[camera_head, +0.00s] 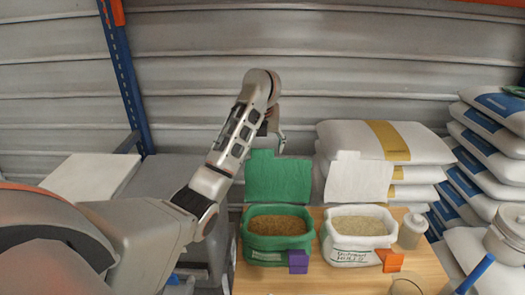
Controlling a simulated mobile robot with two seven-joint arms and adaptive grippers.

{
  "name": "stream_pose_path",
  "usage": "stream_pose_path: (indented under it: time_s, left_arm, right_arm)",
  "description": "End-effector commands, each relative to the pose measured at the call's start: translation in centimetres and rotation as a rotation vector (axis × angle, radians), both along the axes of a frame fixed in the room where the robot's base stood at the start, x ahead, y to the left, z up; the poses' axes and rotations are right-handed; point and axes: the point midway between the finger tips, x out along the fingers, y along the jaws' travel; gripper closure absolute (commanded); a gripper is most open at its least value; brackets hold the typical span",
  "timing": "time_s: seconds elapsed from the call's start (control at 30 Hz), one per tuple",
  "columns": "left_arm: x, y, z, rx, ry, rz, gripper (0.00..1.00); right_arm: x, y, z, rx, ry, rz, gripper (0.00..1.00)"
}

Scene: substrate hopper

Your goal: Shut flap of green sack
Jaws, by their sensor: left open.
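The green sack (278,244) stands on the wooden table, its top open and brown granular substrate (277,224) showing inside. Its green flap (279,178) stands upright at the back of the opening. My left arm reaches in from the left and over. My left gripper (277,141) is open at the top edge of the flap, partly hidden behind it and by the wrist; I cannot tell whether it touches. My right gripper is not in view.
A white sack (350,246) with pale contents and a raised white flap (357,181) stands close on the right. A purple clip (298,262) and an orange clip (390,261) are at the sacks' fronts. Stacked bags (375,141) stand behind.

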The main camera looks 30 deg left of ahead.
Motion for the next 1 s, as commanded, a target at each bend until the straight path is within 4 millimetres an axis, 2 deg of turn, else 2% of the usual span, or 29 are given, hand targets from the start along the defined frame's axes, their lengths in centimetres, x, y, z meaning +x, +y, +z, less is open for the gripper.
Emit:
stream_pose_path:
  time_s: [0.23,0.57,0.8,1.0]
  left_arm:
    - [0.6,0.4,-1.8,0.001,0.0,0.0,0.28]
    - [0.7,0.5,-2.0,0.001,-0.001,0.001,0.28]
    - [0.7,0.5,-2.0,0.002,-0.001,0.001,0.84]
    - [0.9,0.4,-2.1,0.004,-0.008,0.001,0.84]
  right_arm:
    - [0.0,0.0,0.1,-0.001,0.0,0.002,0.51]
    - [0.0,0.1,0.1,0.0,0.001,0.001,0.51]
    - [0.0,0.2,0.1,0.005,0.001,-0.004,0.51]
    - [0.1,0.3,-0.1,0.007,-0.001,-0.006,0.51]
